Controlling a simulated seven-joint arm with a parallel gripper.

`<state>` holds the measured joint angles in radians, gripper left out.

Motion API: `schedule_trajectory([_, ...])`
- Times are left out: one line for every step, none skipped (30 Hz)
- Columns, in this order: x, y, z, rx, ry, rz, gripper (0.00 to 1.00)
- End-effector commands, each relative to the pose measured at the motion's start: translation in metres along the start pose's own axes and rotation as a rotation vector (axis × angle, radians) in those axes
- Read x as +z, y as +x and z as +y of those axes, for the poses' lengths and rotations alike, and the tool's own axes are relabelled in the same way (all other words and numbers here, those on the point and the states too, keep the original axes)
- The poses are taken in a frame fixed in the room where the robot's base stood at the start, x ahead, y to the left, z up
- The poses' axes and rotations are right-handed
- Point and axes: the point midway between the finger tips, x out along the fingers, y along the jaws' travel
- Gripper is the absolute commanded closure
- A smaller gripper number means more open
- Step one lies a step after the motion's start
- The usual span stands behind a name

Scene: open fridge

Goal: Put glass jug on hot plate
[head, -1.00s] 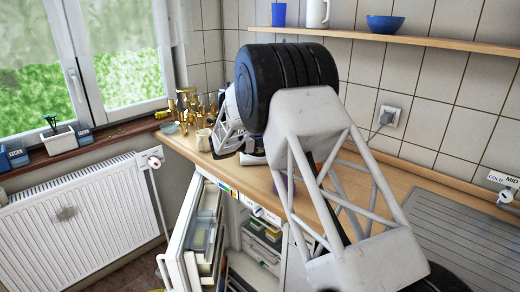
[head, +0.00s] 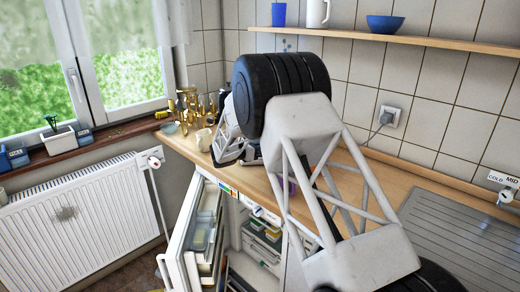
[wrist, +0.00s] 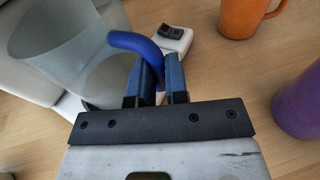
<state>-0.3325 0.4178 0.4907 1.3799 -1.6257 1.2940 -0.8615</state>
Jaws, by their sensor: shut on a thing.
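The glass jug (wrist: 70,52) is a clear grey vessel with a blue handle (wrist: 135,42), at the upper left of the wrist view. My gripper (wrist: 155,78) is shut on the handle, with one blue finger on each side of it. A white appliance (wrist: 178,38) with dark switches shows behind and beside the jug. Its hot plate is mostly hidden by the jug, and I cannot tell whether the jug's base touches it. In the head view, my own arm hides the jug and most of the gripper.
An orange mug (wrist: 245,14) and a purple object (wrist: 300,105) stand to the right on the wooden counter (wrist: 225,70). In the head view, brassy items (head: 190,105) and a pale mug (head: 203,139) stand at the counter's far left end. The fridge door (head: 190,235) is open below.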

Motion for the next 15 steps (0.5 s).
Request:
schedule_trajectory([-0.0006,0.0001,0.0,0.0,0.0,0.0,0.83])
schedule_trajectory([-0.0005,0.0001,0.0,0.0,0.0,0.0,0.78])
schedule_trajectory([-0.0005,0.0001,0.0,0.0,0.0,0.0,0.72])
schedule_trajectory([-0.0005,0.0,0.0,0.0,0.0,0.0,0.67])
schedule_trajectory([-0.0005,0.0,0.0,0.0,0.0,0.0,0.63])
schedule_trajectory([-0.0006,0.0001,0.0,0.0,0.0,0.0,0.6])
schedule_trajectory([-0.0006,0.0001,0.0,0.0,0.0,0.0,0.6])
schedule_trajectory([-0.0006,0.0001,0.0,0.0,0.0,0.0,0.6])
schedule_trajectory([-0.0006,0.0001,0.0,0.0,0.0,0.0,0.6])
schedule_trajectory([-0.0005,0.0001,0.0,0.0,0.0,0.0,0.6])
schedule_trajectory([-0.0005,0.0001,0.0,0.0,0.0,0.0,0.6])
schedule_trajectory([-0.0005,0.0001,0.0,0.0,0.0,0.0,0.6])
schedule_trajectory([-0.0004,0.0001,0.0,0.0,0.0,0.0,0.6])
schedule_trajectory([-0.0002,0.0001,0.0,0.0,0.0,0.0,0.6])
schedule_trajectory([0.0003,0.0,0.0,0.0,0.0,0.0,0.6])
